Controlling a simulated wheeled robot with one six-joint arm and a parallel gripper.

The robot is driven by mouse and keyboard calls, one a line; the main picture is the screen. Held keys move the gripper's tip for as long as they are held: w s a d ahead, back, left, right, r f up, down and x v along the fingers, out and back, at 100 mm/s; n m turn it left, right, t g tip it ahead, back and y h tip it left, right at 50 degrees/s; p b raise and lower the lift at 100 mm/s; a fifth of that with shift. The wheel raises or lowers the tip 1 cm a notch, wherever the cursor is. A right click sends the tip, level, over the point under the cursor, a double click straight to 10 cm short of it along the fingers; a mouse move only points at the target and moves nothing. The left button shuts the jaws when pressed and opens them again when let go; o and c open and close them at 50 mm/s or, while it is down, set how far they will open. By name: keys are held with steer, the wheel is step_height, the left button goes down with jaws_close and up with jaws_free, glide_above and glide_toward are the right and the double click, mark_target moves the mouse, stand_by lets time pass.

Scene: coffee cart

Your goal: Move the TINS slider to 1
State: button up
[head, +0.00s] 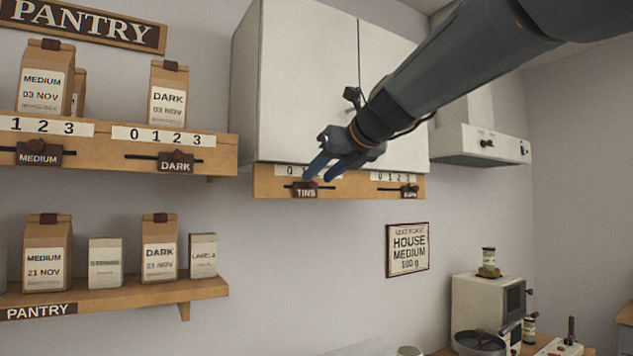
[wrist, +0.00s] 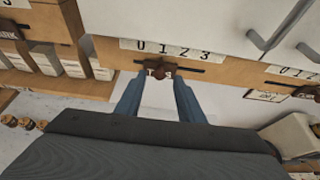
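The TINS slider (head: 305,190) is a dark brown plate with a round knob on the wooden rail under the white cabinet. It also shows in the wrist view (wrist: 159,69), roughly below the 1 of its 0-to-3 scale (wrist: 172,50). In the head view my gripper hides most of that scale. My gripper (head: 318,177) is at the slider, its blue fingers pointing at the rail. In the wrist view the two fingers (wrist: 158,78) are apart, one on each side of the slider plate. I cannot tell whether either finger touches it.
A second slider (head: 409,191) sits on the same rail to the right. The white cabinet (head: 295,85) is directly above. Pantry shelves (head: 205,288) with bags stand at the left. The wall below the rail is bare beside a HOUSE MEDIUM sign (head: 408,249).

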steer(key=v, duration=0.4)
steer(key=shift+s+d+r+b, duration=0.2)
steer(key=shift+s+b, duration=0.1)
steer(key=shift+b, duration=0.1)
steer(key=shift+f, duration=0.1)
steer(key=s+d+f+n+g+h, duration=0.15)
steer(key=f+n, duration=0.25)
steer(key=f, duration=0.7)
steer(key=s+d+f+n+g+h, duration=0.1)
steer(key=d+f+n+g, duration=0.2)
steer(key=f, duration=0.7)
steer(key=s+d+f+n+h, duration=0.1)
steer(key=d+f+n, duration=0.1)
steer(key=f+n, duration=0.65)
steer(key=s+d+f+n+g+h, duration=0.1)
steer(key=s+d+f+n+g, duration=0.2)
steer(key=s+f+n, duration=0.4)
steer(key=s+d+f+n+g+h, duration=0.2)
steer(key=s+f+n, duration=0.5)
steer(key=s+f, duration=0.8)
step_height(320, 180, down, 6)
steer(key=shift+d+r+n+g, duration=0.1)
steer(key=shift+d+n+g, duration=0.35)
steer(key=shift+d, duration=0.75)
